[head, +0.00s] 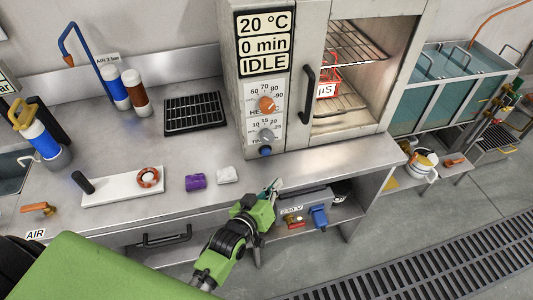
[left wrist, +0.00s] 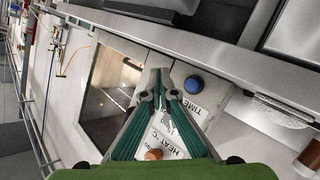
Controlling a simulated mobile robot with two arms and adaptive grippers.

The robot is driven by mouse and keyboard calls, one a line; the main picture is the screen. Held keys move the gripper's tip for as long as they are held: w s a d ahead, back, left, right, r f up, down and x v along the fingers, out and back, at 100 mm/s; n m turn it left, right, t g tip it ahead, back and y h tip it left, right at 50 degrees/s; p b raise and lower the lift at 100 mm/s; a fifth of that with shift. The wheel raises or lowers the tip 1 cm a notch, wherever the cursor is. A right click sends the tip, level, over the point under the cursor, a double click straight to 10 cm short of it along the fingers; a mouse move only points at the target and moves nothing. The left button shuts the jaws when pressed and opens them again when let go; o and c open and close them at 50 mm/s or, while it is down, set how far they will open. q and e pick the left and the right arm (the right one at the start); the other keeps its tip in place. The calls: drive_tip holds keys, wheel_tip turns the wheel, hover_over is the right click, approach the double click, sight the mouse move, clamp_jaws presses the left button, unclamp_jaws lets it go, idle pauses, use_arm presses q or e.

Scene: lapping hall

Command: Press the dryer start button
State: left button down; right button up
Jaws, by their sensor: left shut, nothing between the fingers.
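The dryer (head: 285,60) stands on the bench, its display reading 20 °C, 0 min and IDLE. Its blue button (head: 265,151) sits low on the front panel, under the orange heat knob (head: 267,104) and the grey time knob (head: 266,135). My left gripper (head: 274,187) is shut and empty at the bench's front edge, below the button and apart from it. In the left wrist view the shut fingers (left wrist: 160,76) point toward the panel, with the blue button (left wrist: 194,85) just right of the tips and the orange knob (left wrist: 153,154) partly hidden behind the fingers. My right gripper is out of view.
A purple item (head: 195,182), a white item (head: 228,175) and a white board (head: 123,187) lie on the bench left of my gripper. A black rack (head: 195,113) lies behind. The dryer's door handle (head: 307,94) is right of the panel. A blue plug (head: 319,216) shows below the bench edge.

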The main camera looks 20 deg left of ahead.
sight(266, 152)
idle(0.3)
use_arm(q)
drive_tip(key=shift+w+a, duration=0.2)
drive_tip(key=shift+w, duration=0.1)
drive_tip(key=w+a+b, duration=0.2)
drive_tip(key=w, duration=0.1)
drive_tip(key=w+a+b, duration=0.1)
drive_tip(key=w, duration=0.1)
drive_tip(key=shift+w+a, duration=0.2)
drive_tip(key=shift+a, duration=0.15)
drive_tip(key=shift+w+a, duration=0.45)
drive_tip(key=shift+w, duration=0.2)
idle(0.6)
drive_tip(key=shift+w+a, duration=0.2)
drive_tip(key=shift+w, duration=0.1)
